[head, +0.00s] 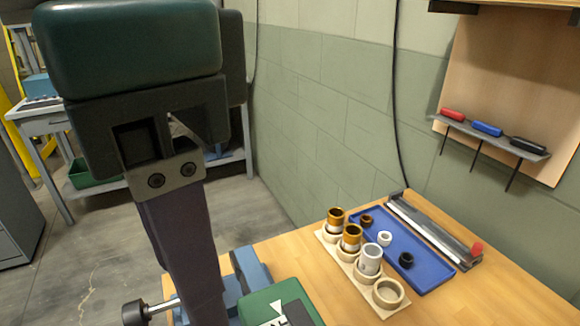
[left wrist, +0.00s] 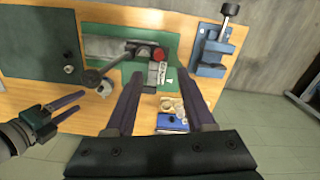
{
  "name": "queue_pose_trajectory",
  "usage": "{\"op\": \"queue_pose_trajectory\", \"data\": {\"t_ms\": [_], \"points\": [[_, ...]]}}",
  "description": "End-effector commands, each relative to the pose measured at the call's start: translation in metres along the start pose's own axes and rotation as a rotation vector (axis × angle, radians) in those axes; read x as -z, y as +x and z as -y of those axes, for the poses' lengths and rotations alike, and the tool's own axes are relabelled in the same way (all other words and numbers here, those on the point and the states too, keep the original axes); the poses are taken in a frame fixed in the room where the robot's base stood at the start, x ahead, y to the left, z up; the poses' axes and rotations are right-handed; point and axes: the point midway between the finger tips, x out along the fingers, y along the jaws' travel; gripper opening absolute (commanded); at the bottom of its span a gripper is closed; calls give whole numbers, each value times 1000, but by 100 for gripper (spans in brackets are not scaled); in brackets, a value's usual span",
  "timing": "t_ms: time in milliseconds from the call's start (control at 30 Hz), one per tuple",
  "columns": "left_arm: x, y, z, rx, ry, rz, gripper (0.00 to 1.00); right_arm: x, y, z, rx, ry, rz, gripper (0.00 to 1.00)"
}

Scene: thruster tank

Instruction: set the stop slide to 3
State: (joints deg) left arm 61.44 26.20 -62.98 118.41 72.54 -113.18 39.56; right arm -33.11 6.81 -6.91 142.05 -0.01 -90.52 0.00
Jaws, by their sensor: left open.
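In the head view a long metal rail (head: 425,228) with a red knob (head: 477,249) at its near end lies along the back right of the bench. I take it for the stop slide; its marks are too small to read. In the left wrist view a grey metal fixture (left wrist: 105,48) with a lever and a red round part (left wrist: 158,53) sits on a green mat. My left gripper (left wrist: 161,76) is open and empty, above the bench. It also fills the left of the head view (head: 192,300), far from the rail. My right gripper (left wrist: 80,102) is open and empty in the left wrist view.
A blue tray (head: 440,282) with small rings lies beside a wooden holder (head: 372,303) with several bushings. A wall board holds a small rack (head: 490,132) of colored-handled tools. Bench right of the rail is clear.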

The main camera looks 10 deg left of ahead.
Motion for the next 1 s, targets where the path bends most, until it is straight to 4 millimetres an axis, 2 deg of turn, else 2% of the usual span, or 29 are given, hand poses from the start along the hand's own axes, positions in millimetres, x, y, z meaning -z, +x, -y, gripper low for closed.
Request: {"op": "queue_pose_trajectory", "data": {"t_ms": [300,500,833,867,1000], "points": [[-1,59,-1,-4,0,2,54,-2,3,0,0,0,2,64],[0,84,-1,-2,1,-1,54,-3,4,0,0,0,2,64],[0,89,0,-1,3,-4,54,-3,5,0,-1,0,2,64],[0,89,0,-1,3,-4,53,-3,5,0,-1,0,2,64],[0,89,0,-1,3,-4,37,-3,5,0,-1,0,3,64]]}}
